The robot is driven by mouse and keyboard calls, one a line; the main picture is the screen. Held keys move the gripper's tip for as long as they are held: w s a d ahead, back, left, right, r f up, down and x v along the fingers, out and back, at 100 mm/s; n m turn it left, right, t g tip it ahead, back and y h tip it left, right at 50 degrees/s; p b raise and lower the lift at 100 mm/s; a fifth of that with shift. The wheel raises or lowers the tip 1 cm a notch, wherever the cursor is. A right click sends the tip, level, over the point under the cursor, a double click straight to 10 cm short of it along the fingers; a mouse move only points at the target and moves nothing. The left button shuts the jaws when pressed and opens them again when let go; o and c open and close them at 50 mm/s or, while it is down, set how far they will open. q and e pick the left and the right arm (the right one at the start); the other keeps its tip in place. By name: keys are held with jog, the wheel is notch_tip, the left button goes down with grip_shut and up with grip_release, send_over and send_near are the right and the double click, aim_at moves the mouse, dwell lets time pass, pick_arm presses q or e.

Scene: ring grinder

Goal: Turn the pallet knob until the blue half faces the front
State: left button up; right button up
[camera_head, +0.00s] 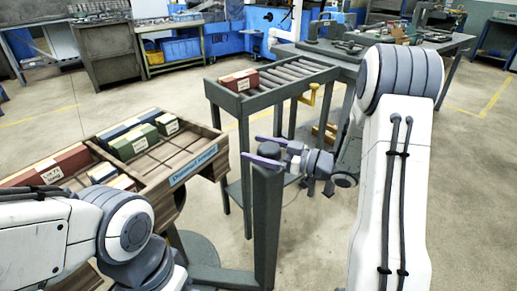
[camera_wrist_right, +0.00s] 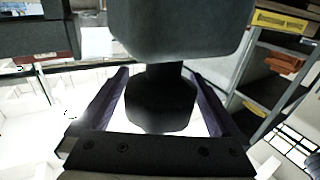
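A dark grey post (camera_head: 267,220) stands upright in the middle of the head view. A black knob (camera_wrist_right: 160,100) joins it by a short neck in the right wrist view. No blue half shows on the knob from here. My right gripper (camera_head: 258,148) is at the top of the post, with its purple fingers spread. In the right wrist view the fingers lie on either side of the knob, with gaps between them and it. The pallet (camera_head: 182,152), a wooden tray with a blue label, stands left of the post. My left gripper is out of view; only its arm shows.
Green, blue and red boxes (camera_head: 133,142) lie in the pallet. A roller stand (camera_head: 290,85) with a red box (camera_head: 239,80) is behind the post. A workbench (camera_head: 400,50) with tools stands at the back right. Floor is open between them.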

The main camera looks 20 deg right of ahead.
jog(key=c, duration=1.1)
